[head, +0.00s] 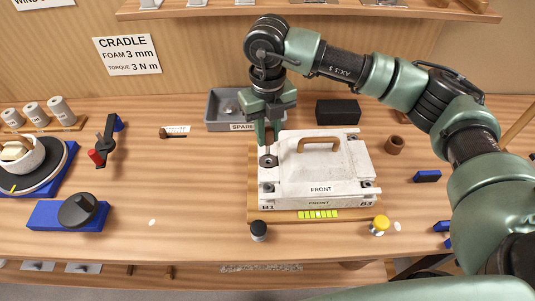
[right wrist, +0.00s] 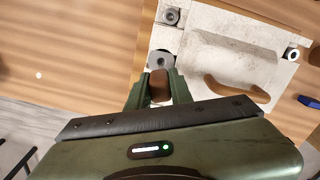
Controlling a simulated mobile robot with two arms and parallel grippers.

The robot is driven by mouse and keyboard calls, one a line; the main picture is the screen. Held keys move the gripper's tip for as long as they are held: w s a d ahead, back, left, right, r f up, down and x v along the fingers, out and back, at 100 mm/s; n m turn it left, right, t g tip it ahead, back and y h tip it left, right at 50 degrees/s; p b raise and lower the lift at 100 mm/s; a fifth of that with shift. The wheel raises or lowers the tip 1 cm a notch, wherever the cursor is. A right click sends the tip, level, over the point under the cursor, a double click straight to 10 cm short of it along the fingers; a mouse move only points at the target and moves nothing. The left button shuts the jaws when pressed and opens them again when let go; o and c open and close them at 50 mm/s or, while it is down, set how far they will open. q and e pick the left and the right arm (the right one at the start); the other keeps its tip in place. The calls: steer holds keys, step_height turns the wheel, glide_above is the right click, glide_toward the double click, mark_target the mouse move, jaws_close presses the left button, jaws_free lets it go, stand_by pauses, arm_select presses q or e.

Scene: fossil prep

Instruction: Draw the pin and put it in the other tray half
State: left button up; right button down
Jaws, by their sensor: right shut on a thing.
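My right gripper (head: 267,138) points down at the back left corner of the white FRONT-marked block (head: 340,165). In the right wrist view the right gripper (right wrist: 159,90) is shut on a brown rounded piece, which I take for the pin (right wrist: 159,84). A dark round fitting (right wrist: 161,60) lies just beyond the fingertips. The grey tray (head: 215,124), labelled SPARE-something, stands behind the gripper; the arm hides part of its inside and label. My left gripper is not in view.
The block has a brown handle (head: 321,142) and sits on a wooden board (head: 252,210). A black box (head: 338,112) stands behind it. A black knob (head: 258,231) and a yellow one (head: 380,224) stand in front.

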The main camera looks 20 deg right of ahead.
steer(key=shift+r, duration=0.1)
stand_by(0.3)
steer(key=shift+r+p, duration=1.2)
steer(key=shift+r, duration=1.25)
steer(key=shift+f, duration=0.1)
